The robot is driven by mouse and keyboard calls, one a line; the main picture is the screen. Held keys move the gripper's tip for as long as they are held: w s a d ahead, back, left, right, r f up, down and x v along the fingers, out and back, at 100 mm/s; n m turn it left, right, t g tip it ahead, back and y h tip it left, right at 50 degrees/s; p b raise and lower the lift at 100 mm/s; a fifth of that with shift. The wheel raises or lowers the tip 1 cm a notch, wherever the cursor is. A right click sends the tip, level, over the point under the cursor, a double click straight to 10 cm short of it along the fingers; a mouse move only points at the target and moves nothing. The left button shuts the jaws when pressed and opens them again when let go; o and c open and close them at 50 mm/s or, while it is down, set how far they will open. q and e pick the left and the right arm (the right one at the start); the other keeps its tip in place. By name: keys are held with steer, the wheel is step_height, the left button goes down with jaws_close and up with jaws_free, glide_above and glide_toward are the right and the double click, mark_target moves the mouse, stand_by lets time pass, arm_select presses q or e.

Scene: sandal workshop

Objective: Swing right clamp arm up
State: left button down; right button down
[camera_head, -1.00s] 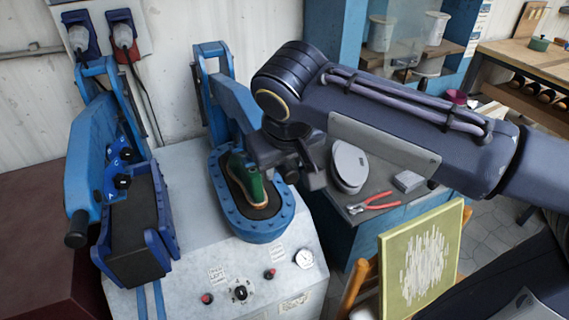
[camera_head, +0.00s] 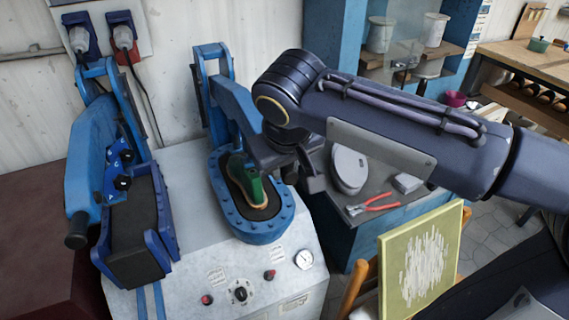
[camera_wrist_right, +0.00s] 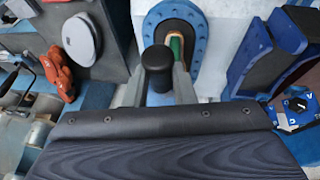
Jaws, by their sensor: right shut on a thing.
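The right clamp arm (camera_head: 234,108) is a blue bar running from its upright blue frame toward the front, tilted above the blue oval press bed (camera_head: 262,232). A green sandal or shoe form (camera_head: 247,182) sits on that bed. My right gripper (camera_head: 300,172) is at the front end of the clamp arm, partly hidden by my wrist in the head view. In the right wrist view, the gripper's two fingers are shut on the clamp arm's black knob (camera_wrist_right: 157,66), one on each side. My left gripper is not in view.
The left press, with its blue arm (camera_head: 92,165) and black handle (camera_head: 76,241), stands to the left. A side table holds a grey sole-shaped piece (camera_head: 349,168) and red pliers (camera_head: 373,206). A gauge (camera_head: 304,259) and red buttons are on the front panel.

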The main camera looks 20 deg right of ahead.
steer(key=w+r+g+p, duration=0.2)
steer(key=w+r+p, duration=0.1)
steer(key=r+p, duration=0.4)
steer(key=w+r+g+p, duration=0.2)
steer(key=r+p, duration=0.5)
steer(key=r, duration=0.5)
steer(key=shift+w+r+p, duration=0.4)
steer(key=shift+w, duration=0.2)
steer(key=shift+a, duration=0.1)
